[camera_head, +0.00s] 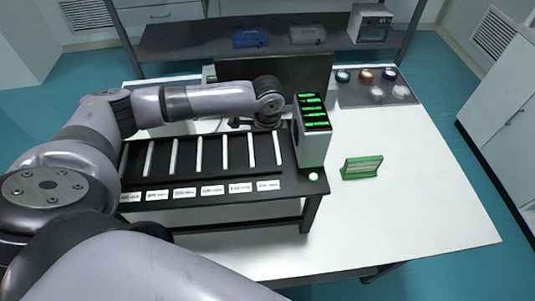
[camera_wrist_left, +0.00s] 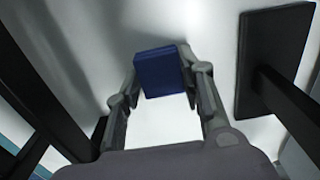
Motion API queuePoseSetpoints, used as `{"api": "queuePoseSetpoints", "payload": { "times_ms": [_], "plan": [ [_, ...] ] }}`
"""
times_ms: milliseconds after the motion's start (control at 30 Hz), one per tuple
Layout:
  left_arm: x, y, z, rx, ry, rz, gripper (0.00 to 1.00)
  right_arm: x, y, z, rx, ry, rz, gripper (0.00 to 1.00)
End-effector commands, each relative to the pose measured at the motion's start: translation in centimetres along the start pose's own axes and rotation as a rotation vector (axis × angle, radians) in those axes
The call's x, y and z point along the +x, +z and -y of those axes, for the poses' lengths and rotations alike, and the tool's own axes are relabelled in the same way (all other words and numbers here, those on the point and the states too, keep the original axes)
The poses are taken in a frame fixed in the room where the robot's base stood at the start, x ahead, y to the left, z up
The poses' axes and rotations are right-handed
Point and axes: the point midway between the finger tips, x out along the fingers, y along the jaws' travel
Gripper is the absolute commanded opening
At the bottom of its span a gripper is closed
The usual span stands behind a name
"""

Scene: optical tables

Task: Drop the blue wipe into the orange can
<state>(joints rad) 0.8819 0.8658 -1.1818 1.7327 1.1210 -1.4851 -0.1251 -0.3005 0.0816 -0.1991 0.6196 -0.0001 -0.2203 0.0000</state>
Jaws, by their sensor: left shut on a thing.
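In the left wrist view my left gripper (camera_wrist_left: 164,82) is shut on the blue wipe (camera_wrist_left: 158,68), a small dark blue square block between its two fingertips. A pale surface lies behind it. In the head view my left arm reaches across above the black slotted rack, and its gripper is mostly hidden behind the arm and rack. The blue wipe does not show there. I cannot make out an orange can in either view. My right gripper is not in view.
The black slotted rack (camera_head: 210,187) and a grey box with green-marked slots (camera_head: 313,150) stand on the white table (camera_head: 420,200). A green holder (camera_head: 361,167) is right of the box. A grey tray (camera_head: 350,94) with several round jars, one reddish (camera_head: 366,75), is behind. The right front is clear.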

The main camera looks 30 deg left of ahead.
Motion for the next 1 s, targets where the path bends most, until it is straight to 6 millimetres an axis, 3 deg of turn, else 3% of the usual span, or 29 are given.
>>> {"api": "queuePoseSetpoints", "payload": {
  "times_ms": [167, 200, 467, 800, 1000],
  "plan": [
    [0.2, 0.0, 0.0, 0.0, 0.001, 0.001, 0.25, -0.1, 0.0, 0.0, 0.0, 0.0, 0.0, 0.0],
    [0.2, 0.0, 0.0, 0.0, 0.0, 0.0, 0.38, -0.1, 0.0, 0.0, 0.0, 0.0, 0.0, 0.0],
    [0.2, 0.0, 0.0, 0.0, 0.0, 0.0, 0.56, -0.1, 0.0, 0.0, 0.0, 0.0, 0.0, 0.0],
    [0.0, 0.0, 0.1, -0.001, -0.002, -0.001, 0.56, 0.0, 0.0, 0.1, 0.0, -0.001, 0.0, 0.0],
    [-2.6, 0.0, 0.1, -0.001, -0.003, -0.003, 0.56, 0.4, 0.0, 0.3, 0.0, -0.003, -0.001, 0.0]
  ]
}}
